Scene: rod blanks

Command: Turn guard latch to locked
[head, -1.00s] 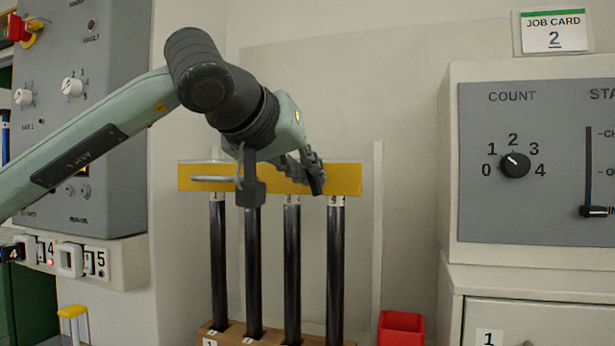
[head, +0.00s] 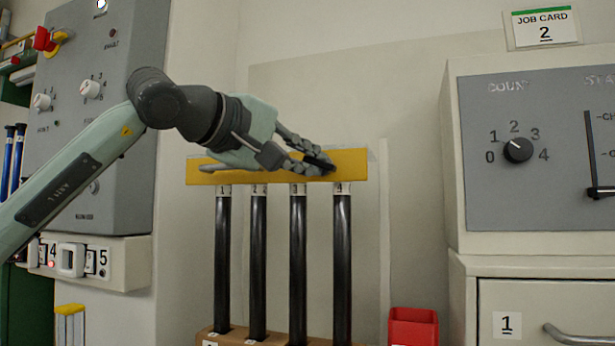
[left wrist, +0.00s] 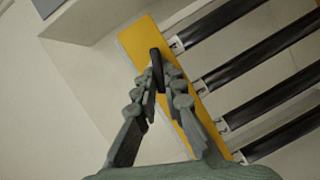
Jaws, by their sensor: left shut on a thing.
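The guard is a yellow bar (head: 350,166) across the tops of several upright black rods (head: 298,255); it also shows in the left wrist view (left wrist: 140,42). The latch is a small black handle (left wrist: 157,62) at the guard, close to its right end in the head view. My left gripper (head: 322,164) is shut on the latch, its fingers on either side of it in the left wrist view (left wrist: 158,72). In the head view the latch lies nearly level, along the bar, and the fingers partly hide it. My right gripper is not in view.
The rods stand in a wooden block (head: 270,340) with number labels. A red bin (head: 413,326) is at the lower right. A grey control panel (head: 100,110) stands left behind my arm, and a cabinet with a count dial (head: 517,150) stands right.

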